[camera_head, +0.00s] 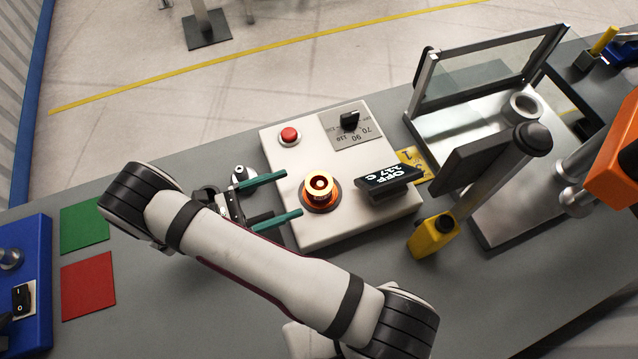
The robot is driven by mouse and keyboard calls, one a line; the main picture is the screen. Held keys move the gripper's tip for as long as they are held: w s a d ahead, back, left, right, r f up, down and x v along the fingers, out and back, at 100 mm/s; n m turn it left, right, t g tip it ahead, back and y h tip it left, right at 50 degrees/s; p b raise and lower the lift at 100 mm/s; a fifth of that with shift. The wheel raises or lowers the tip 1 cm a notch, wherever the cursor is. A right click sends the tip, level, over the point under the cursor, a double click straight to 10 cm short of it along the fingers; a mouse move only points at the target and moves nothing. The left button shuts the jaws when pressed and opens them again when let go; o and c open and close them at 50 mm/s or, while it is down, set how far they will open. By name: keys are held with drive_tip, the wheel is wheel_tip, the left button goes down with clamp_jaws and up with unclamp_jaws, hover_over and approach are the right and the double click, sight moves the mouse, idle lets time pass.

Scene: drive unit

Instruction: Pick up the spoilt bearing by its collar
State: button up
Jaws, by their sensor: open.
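A shiny gold-orange ringed part (319,187), which looks like the bearing with its collar, sits upright on a dark round seat on the white heater unit (285,160). I cannot tell from its look whether it is spoilt. My gripper (292,194) has two teal fingers spread apart, pointing right. Their tips are just left of the bearing, one toward its upper side and one toward its lower side, with nothing between them. I cannot tell the exact height of the fingers against the collar.
A press-like fixture (480,130) with a clear guard stands right. Green (84,222) and red (88,285) mats lie left, beside a blue unit (30,260).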

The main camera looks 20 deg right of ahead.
sight(328, 180)
drive_tip(key=d, duration=1.1)
drive_tip(key=shift+d+f, duration=0.1)
clamp_jaws()
